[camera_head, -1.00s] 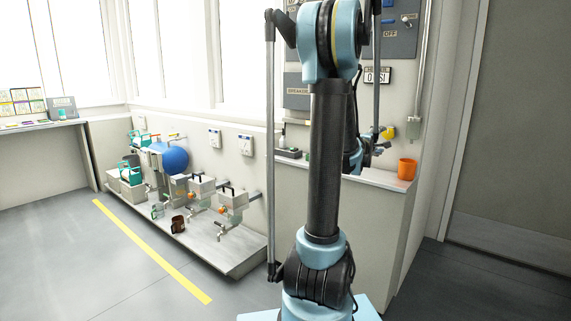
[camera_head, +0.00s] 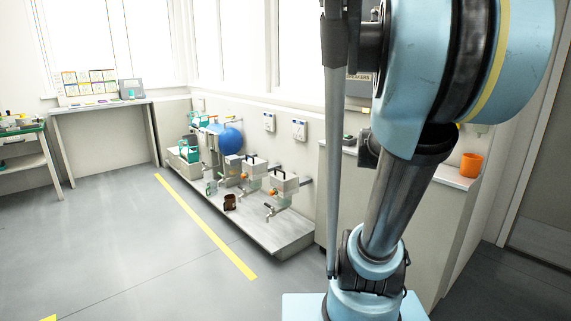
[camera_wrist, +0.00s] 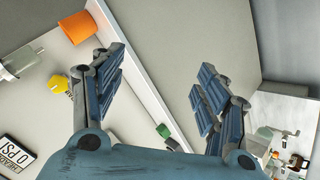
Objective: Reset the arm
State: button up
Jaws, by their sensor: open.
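My gripper (camera_wrist: 160,92) shows in the wrist view with its two blue-grey fingers spread wide apart. Nothing is between the fingers. The gripper is out of sight in the head view. There, my blue and black arm folds back close to the camera and covers the right middle of the picture. Behind the fingers in the wrist view are a pale counter and wall, seen tilted.
An orange cup (camera_head: 471,165) stands on the counter at right; it also shows in the wrist view (camera_wrist: 73,28). A yellow line (camera_head: 207,228) crosses open floor. A table (camera_head: 100,104) stands at back left.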

jog(key=s+a+f+g+y, duration=0.2)
jog(key=s+a+f+y, duration=0.2)
jog(key=s+a+f, duration=0.2)
jog(key=s+a+f+g+y, duration=0.2)
jog(key=s+a+f+y, duration=0.2)
jog(key=s+a, duration=0.7)
jog(key=a+f, duration=0.2)
jog(key=a, duration=0.1)
jog(key=shift+a, duration=0.4)
